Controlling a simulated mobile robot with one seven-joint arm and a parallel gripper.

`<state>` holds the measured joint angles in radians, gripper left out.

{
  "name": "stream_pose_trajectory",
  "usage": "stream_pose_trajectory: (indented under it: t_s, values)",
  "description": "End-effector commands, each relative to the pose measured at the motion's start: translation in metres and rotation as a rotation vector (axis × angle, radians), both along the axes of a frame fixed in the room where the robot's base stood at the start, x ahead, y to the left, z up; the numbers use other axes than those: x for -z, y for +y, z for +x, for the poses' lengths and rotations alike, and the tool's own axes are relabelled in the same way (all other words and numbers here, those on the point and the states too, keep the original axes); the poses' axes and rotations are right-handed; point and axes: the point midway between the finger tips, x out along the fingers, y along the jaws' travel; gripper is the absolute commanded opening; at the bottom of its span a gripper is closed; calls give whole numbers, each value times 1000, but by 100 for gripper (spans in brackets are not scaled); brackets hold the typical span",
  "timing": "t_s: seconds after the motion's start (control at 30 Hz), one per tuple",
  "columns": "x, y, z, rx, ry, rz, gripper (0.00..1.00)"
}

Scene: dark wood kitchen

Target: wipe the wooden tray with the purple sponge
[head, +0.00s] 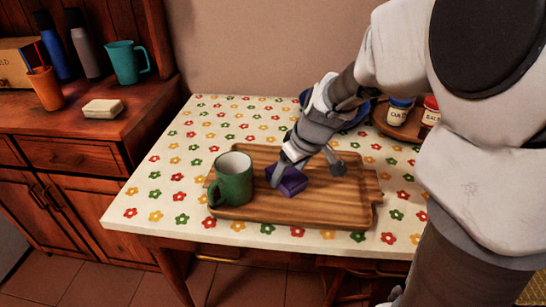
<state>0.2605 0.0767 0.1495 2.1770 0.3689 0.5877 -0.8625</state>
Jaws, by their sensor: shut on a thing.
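The wooden tray (345,205) lies on the table with the flowered cloth. The purple sponge (293,182) is on the tray, near its middle. My gripper (289,177) reaches down from the upper right and is shut on the sponge, with one finger in front of it. The sponge appears to touch the tray's surface, though its underside is hidden. A green mug (233,180) stands upright on the left part of the tray, left of the sponge.
Behind my arm are a blue dish (362,115), partly hidden, and jars (399,109) on a round wooden board. The wooden counter at left holds a teal pitcher (126,62), bottles, an orange cup (46,88) and a pale block (103,108). The tray's right part is clear.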

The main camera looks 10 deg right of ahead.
Motion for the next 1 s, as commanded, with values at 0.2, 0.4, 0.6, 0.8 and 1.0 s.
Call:
stream_pose_trajectory:
  t_s: [0.2, 0.4, 0.6, 0.8, 1.0]
  values:
    - [-1, 0, 0, 1, 1, 0, 28]
    - [-14, 0, 0, 0, 0, -1, 28]
    - [-34, 0, 0, 1, 0, 0, 28]
    - [-54, 0, 0, 1, 0, 0, 28]
    - [-61, 0, 0, 0, 1, 0, 28]
